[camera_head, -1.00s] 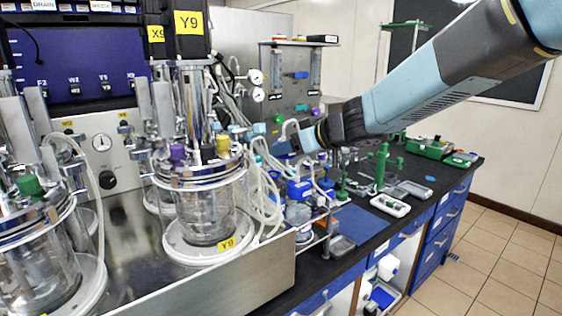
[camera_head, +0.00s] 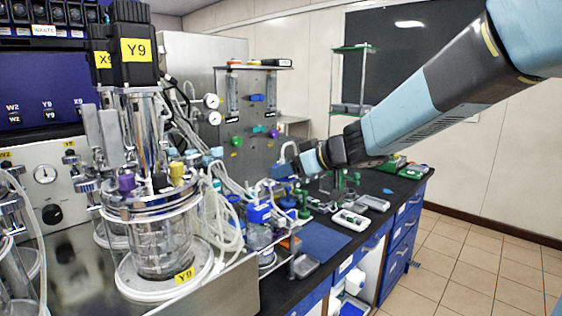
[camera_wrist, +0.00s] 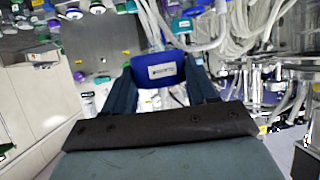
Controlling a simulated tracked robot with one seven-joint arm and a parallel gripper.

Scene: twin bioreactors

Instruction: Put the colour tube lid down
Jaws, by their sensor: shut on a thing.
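My gripper (camera_wrist: 162,92) is shut on a blue lid-like piece (camera_wrist: 184,69) with a white printed label, seen in the wrist view between the two dark fingers. I take this for the colour tube lid; its underside is hidden. In the head view my gripper (camera_head: 284,169) is above the bench, to the right of the glass vessel marked Y9 and in front of the grey valve panel. The held piece cannot be made out clearly there.
The Y9 glass vessel (camera_head: 162,240) and pale looped tubes (camera_head: 226,215) stand left of my gripper. A blue-capped bottle (camera_head: 259,230) stands below it. A flat blue mat (camera_head: 322,241) lies on the dark bench, with white trays (camera_head: 350,220) and green stands behind it.

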